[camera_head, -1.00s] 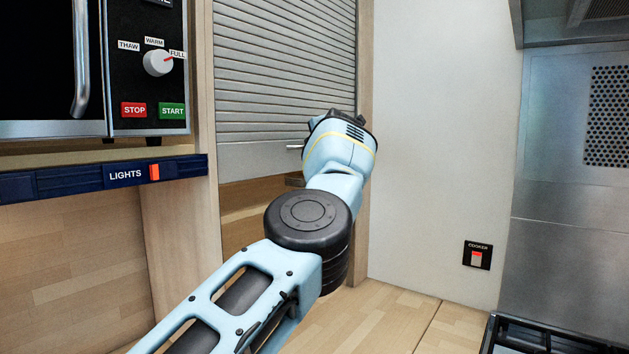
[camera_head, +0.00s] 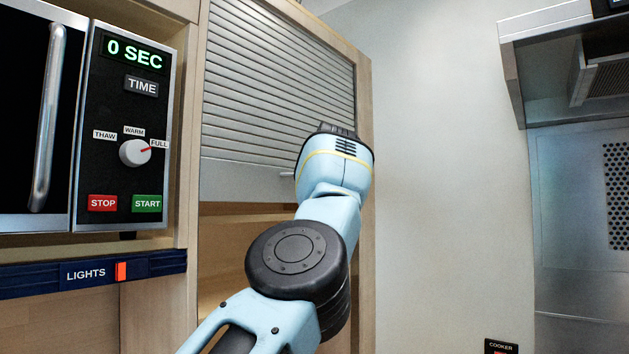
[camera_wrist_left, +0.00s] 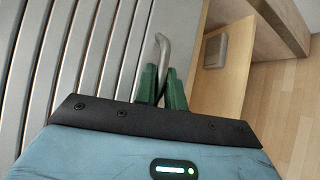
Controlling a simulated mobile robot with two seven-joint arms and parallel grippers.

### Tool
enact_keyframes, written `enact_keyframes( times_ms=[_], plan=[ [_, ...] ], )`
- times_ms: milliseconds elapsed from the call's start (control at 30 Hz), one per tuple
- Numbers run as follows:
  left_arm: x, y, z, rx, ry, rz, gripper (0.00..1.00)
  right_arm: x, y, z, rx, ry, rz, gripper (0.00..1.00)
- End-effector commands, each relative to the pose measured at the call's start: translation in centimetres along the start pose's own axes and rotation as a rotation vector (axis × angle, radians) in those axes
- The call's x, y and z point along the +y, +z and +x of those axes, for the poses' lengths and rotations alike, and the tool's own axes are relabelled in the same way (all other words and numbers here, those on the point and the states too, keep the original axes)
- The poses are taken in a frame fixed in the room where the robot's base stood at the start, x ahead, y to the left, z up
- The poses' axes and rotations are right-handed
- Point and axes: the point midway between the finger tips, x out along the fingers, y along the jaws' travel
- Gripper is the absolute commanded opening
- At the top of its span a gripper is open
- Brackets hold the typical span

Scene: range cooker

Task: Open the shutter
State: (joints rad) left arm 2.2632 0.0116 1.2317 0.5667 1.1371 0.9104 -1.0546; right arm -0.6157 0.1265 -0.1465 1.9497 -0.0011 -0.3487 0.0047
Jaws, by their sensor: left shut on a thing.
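The grey slatted shutter (camera_head: 275,90) covers the upper part of a wooden cabinet and is partly raised, with an open gap below its bottom edge. Its metal handle (camera_head: 287,173) pokes out to the left of my left gripper (camera_head: 335,165) in the head view. That view hides the fingers behind the gripper body. In the left wrist view the green fingers of my left gripper (camera_wrist_left: 161,84) are closed on the handle (camera_wrist_left: 161,48), with the shutter slats (camera_wrist_left: 75,60) to the left. My right gripper is not in view.
A microwave (camera_head: 125,150) and a blue lights panel (camera_head: 90,273) stand left of the cabinet. The wooden cabinet side (camera_head: 364,130) borders the shutter on the right, with bare wall (camera_head: 440,180) beyond. A cooker hood (camera_head: 560,75) is at the upper right.

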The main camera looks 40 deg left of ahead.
Motion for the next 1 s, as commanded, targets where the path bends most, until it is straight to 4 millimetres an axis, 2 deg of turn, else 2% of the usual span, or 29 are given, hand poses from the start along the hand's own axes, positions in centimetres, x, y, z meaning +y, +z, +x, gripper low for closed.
enact_keyframes(
  times_ms=[100,133,200,633,867,1000],
  plan=[
    [0.1,0.0,0.0,-0.002,0.001,-0.004,0.00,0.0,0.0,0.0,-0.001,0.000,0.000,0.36],
    [0.1,0.0,0.0,-0.002,0.001,-0.004,0.14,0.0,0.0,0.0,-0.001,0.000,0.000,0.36],
    [0.1,0.0,0.0,-0.002,0.001,-0.004,0.20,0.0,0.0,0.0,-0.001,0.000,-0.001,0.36],
    [0.0,0.1,-0.6,-0.002,0.000,-0.002,0.20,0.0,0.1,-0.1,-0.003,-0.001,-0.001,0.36],
    [-0.1,0.1,-2.6,-0.002,-0.001,-0.003,0.20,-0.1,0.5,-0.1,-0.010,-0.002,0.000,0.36],
    [0.1,0.0,-4.6,-0.003,0.001,-0.005,0.20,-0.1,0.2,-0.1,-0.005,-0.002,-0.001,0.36]
  ],
)
